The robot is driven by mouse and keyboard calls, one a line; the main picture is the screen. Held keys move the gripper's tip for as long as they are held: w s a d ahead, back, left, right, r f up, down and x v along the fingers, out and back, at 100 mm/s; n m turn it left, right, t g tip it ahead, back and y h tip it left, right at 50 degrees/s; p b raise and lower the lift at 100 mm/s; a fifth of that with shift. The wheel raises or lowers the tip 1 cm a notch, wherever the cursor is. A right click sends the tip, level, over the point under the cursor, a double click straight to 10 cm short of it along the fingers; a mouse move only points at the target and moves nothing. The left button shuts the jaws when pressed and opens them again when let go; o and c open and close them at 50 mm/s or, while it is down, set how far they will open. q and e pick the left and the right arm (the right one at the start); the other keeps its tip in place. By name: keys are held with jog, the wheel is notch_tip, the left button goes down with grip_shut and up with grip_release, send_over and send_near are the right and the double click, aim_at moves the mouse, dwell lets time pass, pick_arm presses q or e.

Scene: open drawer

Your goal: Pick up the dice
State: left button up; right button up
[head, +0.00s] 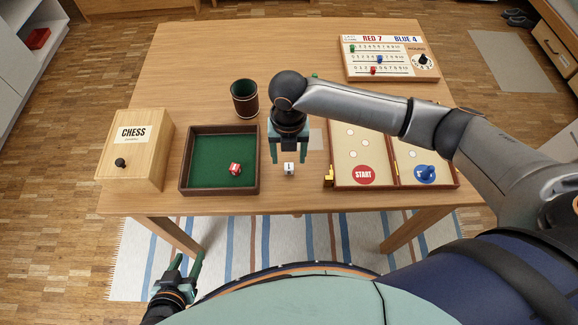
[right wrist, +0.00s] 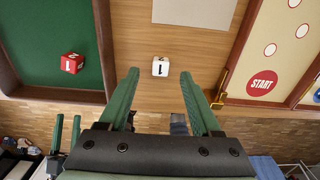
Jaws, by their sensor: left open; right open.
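A white die (head: 289,168) lies on the bare wooden table between the green-lined tray and the game board. It also shows in the right wrist view (right wrist: 160,67), ahead of and between the fingertips. A red die (head: 235,168) lies inside the green-lined tray (head: 184,160), and it shows in the right wrist view (right wrist: 71,63). My right gripper (head: 289,160) is open and empty, pointing down above the table at the white die. My left gripper (head: 186,264) is open and empty, low in front of the table at the left, over the rug.
A wooden CHESS box (head: 140,165) stands left of the tray. A dark cup (head: 245,98) stands behind the tray. The START game board (head: 364,187) lies to the right, and a scoreboard (head: 390,75) lies at the back right. The table's back left is clear.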

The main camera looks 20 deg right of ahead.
aim_at(289, 166)
notch_tip(289, 166, down, 3)
jog(key=shift+s+f, duration=0.1)
jog(key=shift+f, duration=0.1)
grip_shut()
dwell(0.5)
